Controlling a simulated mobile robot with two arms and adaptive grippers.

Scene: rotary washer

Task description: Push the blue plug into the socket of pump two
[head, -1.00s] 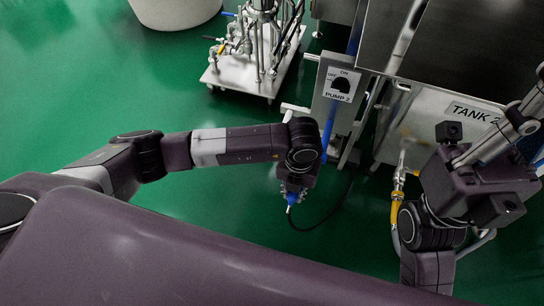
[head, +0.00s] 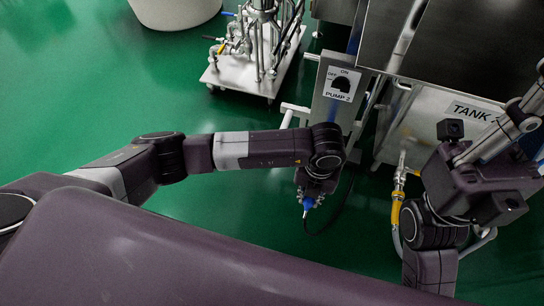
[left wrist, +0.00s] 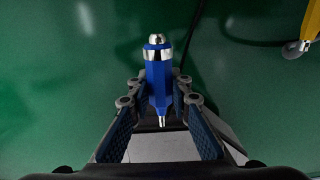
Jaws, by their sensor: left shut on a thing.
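The blue plug (head: 308,203) hangs below my left wrist in the head view. In the left wrist view the blue plug (left wrist: 157,82) has a silver collar and tip and stands between the fingers of my left gripper (left wrist: 160,108), which is shut on it. A black cable (head: 335,222) curves from near the plug towards the machine. The pump two panel (head: 341,85), with an ON/OFF sign, stands just beyond my left wrist. I cannot make out its socket. My right arm shows at the right; its fingers cannot be made out.
A steel tank marked TANK 2 (head: 468,108) stands right of the panel. A yellow fitting (head: 397,200) and hose hang below it, near my right arm. A wheeled pump cart (head: 250,68) stands at the back. Green floor (head: 235,215) is clear around the left gripper.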

